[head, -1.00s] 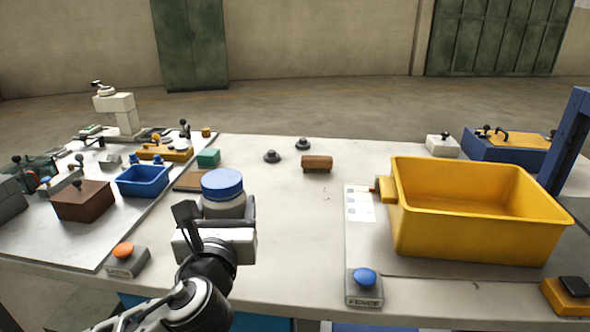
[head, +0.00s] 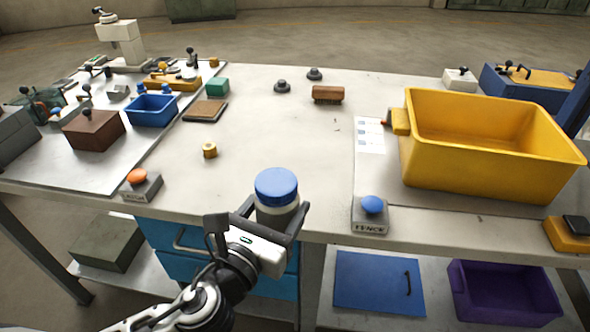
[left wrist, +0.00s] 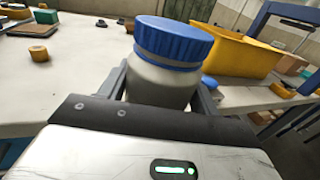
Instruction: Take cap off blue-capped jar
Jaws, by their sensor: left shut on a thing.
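The blue-capped jar has a pale grey body (left wrist: 160,84) and a ribbed blue cap (head: 276,187), which sits on its top. The cap also shows in the left wrist view (left wrist: 174,40). My left gripper (head: 276,222) is shut on the jar's body, with one finger on each side below the cap. The jar is upright, at the table's front edge in the head view. Its lower part is hidden behind my gripper. My right gripper is not in view.
A yellow bin (head: 490,172) stands on the right of the table (head: 300,135). A FENCE button (head: 371,209) is right of the jar, an orange button (head: 140,185) is left. A small brass-coloured cylinder (head: 209,151) stands behind left. The table's middle is clear.

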